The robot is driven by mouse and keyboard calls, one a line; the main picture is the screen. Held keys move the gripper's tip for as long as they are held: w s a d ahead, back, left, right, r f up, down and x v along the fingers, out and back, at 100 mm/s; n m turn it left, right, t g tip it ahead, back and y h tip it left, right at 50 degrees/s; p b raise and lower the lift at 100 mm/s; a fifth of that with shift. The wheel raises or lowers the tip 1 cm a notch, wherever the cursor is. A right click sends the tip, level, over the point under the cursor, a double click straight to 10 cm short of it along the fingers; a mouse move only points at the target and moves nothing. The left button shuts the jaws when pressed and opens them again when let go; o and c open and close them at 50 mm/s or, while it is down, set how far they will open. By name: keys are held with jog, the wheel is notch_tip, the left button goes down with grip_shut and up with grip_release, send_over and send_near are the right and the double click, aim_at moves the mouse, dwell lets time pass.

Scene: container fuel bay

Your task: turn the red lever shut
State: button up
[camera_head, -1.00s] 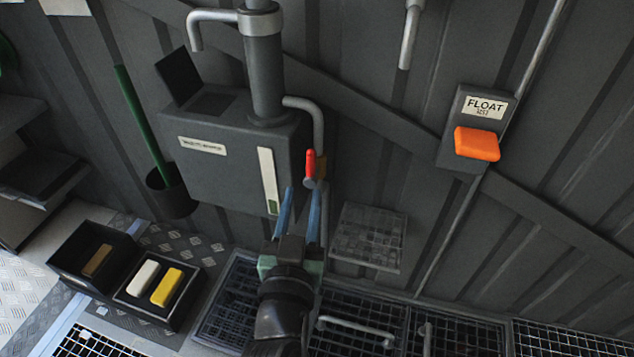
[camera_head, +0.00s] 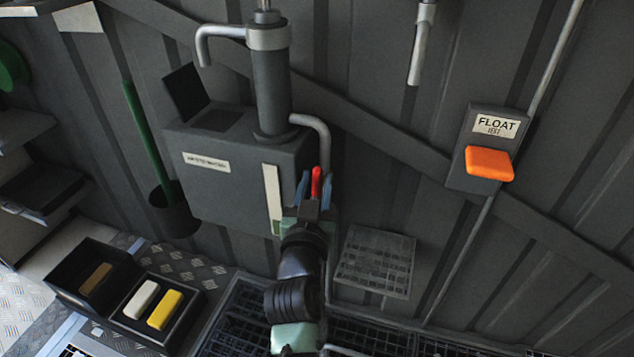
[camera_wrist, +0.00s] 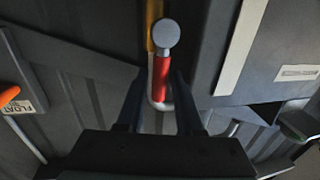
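The red lever (camera_head: 316,183) sticks out beside the right side of a grey wall tank, below a bent grey pipe. In the wrist view the red lever (camera_wrist: 161,76) has a round grey end and stands in front of a yellow part (camera_wrist: 154,28). My gripper (camera_head: 315,190) is at the lever, with one blue finger on each side of it. In the wrist view my gripper (camera_wrist: 157,90) is open, and gaps show between the lever and both fingers. The lever's base is partly hidden by my gripper in the head view.
The grey tank (camera_head: 225,185) is close on the left of my gripper. A mesh shelf (camera_head: 376,262) is at the lower right. An orange float switch (camera_head: 489,163) is on the wall further right. Trays with blocks (camera_head: 158,305) stand at the lower left.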

jog(key=shift+w, duration=0.55)
grip_shut()
dwell(1.1)
